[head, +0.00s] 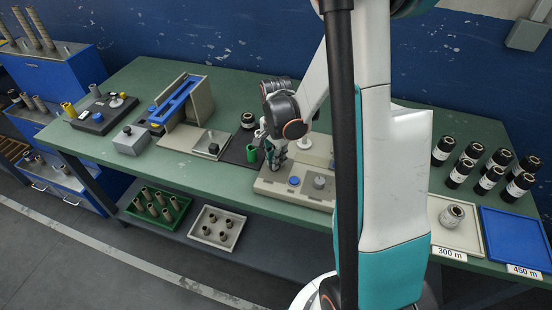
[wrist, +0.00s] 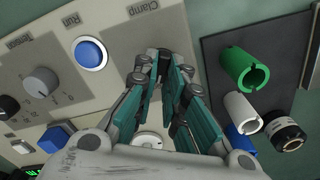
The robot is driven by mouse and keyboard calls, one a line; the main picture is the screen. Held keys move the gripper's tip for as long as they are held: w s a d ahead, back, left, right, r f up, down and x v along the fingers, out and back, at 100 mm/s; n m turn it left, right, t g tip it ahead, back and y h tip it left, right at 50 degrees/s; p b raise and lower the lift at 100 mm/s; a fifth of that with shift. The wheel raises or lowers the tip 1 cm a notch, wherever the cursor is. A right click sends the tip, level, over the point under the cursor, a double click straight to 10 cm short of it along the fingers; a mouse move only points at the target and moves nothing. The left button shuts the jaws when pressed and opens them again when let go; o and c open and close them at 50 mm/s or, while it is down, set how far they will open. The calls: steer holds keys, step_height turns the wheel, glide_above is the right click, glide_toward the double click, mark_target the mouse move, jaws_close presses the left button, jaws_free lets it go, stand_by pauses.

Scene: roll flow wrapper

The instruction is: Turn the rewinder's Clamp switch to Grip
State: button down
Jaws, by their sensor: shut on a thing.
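The rewinder (head: 265,187) is a beige panelled machine at the middle of the bench. In the wrist view its panel carries the label Clamp (wrist: 143,10), a blue Run button (wrist: 91,53) and a grey Tension knob (wrist: 40,82). My gripper (wrist: 163,65) is down over the panel just below the Clamp label, its teal fingers close together and shut on the Clamp switch. The fingers hide the switch, so its setting cannot be read.
A dark mat (wrist: 218,42) beside the rewinder holds a green core (wrist: 243,70), a white core (wrist: 239,112), a blue core (wrist: 241,143) and a black roll (wrist: 284,131). A beige tray (head: 475,240) and a blue tray (head: 515,235) lie right, near several black rolls (head: 460,172).

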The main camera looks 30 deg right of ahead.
stand_by(0.3)
steer(key=c, duration=1.7)
jaws_free()
steer(key=shift+o, duration=0.2)
steer(key=shift+r, duration=0.1)
step_height(320, 180, up, 12)
